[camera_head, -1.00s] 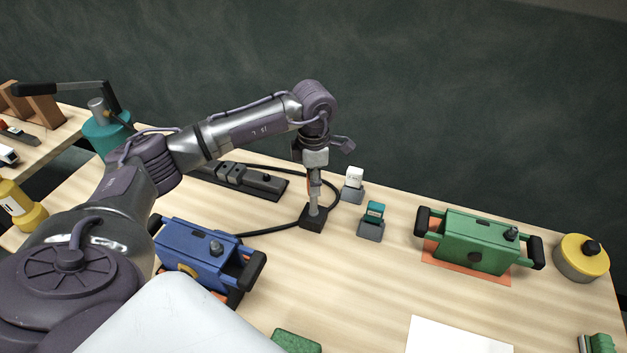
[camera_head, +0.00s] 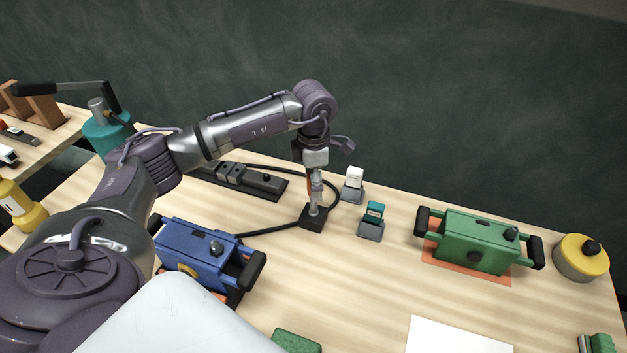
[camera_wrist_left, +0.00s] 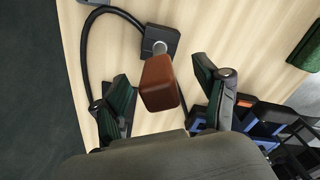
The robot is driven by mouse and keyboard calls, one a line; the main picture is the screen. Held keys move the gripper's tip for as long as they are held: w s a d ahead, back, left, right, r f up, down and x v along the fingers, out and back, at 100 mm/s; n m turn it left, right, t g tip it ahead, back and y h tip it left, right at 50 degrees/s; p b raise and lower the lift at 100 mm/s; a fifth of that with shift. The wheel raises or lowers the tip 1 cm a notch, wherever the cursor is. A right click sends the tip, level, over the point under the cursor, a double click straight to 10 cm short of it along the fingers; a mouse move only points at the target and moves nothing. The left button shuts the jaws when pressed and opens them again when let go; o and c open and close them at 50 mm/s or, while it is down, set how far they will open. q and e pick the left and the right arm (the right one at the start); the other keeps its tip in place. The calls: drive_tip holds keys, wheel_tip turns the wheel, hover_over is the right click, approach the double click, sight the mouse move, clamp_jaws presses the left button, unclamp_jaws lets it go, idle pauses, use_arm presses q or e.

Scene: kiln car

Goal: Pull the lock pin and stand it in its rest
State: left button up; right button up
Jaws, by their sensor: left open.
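A brown block-shaped handle (camera_wrist_left: 160,84) on a grey shaft (camera_wrist_left: 159,47) stands upright in a small black square base (camera_wrist_left: 145,39); it looks like the lock pin in its rest. In the head view the black base (camera_head: 313,220) stands on the table, with the shaft rising from it. My left gripper (camera_head: 315,183) points down right above the base. In the left wrist view its two dark green fingers (camera_wrist_left: 160,68) are open on either side of the brown handle, with gaps visible. In the head view the fingers largely hide the handle. My right gripper is not in view.
A black cable (camera_head: 278,229) loops around the base. A blue box (camera_head: 195,255) with black handles is at left front, a green one (camera_head: 472,243) at right. Two small holders, one white-topped (camera_head: 353,185), one teal-topped (camera_head: 372,222), stand right of the gripper.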

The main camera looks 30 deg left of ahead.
use_arm(q)
drive_tip(key=shift+r, duration=0.25)
drive_tip(key=shift+r+p, duration=1.35)
drive_tip(key=shift+r, duration=0.65)
drive_tip(key=shift+r, duration=0.1)
wheel_tip(320, 180, up, 12)
idle(1.3)
